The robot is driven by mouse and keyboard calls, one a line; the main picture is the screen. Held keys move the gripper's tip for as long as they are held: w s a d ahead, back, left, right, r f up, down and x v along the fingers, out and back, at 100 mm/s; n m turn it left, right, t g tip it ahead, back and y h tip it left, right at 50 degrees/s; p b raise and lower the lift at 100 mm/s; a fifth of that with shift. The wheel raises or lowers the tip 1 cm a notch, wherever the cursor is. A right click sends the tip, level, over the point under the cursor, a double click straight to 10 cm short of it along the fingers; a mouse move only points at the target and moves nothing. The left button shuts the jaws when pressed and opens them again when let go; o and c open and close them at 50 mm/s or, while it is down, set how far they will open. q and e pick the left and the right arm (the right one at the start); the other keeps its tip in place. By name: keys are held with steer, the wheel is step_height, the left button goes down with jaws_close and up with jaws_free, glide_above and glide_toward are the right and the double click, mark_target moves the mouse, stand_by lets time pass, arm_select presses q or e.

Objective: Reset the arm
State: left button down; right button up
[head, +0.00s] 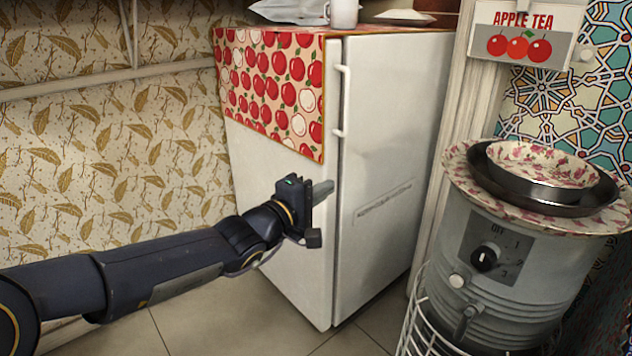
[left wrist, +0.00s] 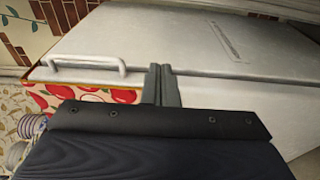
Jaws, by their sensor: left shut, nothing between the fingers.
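My left arm reaches in from the left in the head view. My left gripper (head: 322,190) is in front of the white fridge (head: 390,150), near its front vertical edge and below the door handle (head: 341,100). In the left wrist view the two fingers of my left gripper (left wrist: 160,70) are together with nothing between them, and the fridge (left wrist: 200,40) fills much of the view behind them. I cannot tell whether the fingertips touch the fridge. The fridge door looks closed. My right gripper is not in view.
An apple-print cloth (head: 270,85) hangs over the fridge side. A white mug (head: 344,13) and plates (head: 404,16) stand on top. Tiled floor (head: 215,315) is free below my arm.

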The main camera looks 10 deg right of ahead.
arm_select(q)
steer(key=s+a+r+m+g+p, duration=0.1)
steer(key=s+a+r+m+g, duration=0.15)
steer(key=s+a, duration=0.4)
steer(key=s+a+r+m+g+p, duration=0.1)
steer(key=s+a+r+m, duration=0.1)
steer(key=s+a+m, duration=0.35)
steer(key=s+a+f+n+g+y+p, duration=0.1)
steer(key=s+a+f+y, duration=0.4)
steer(key=s+a+f, duration=0.45)
steer(key=s+a+f+n+g+y+p, duration=0.1)
steer(key=s+a+f+y, duration=0.5)
steer(key=s+a, duration=0.6)
step_height(320, 180, up, 37)
steer(key=p, duration=3.8)
steer(key=shift+w+d+h, duration=0.2)
steer(key=shift+w+h, duration=0.15)
steer(key=shift+h, duration=0.05)
steer(key=shift+f, duration=0.1)
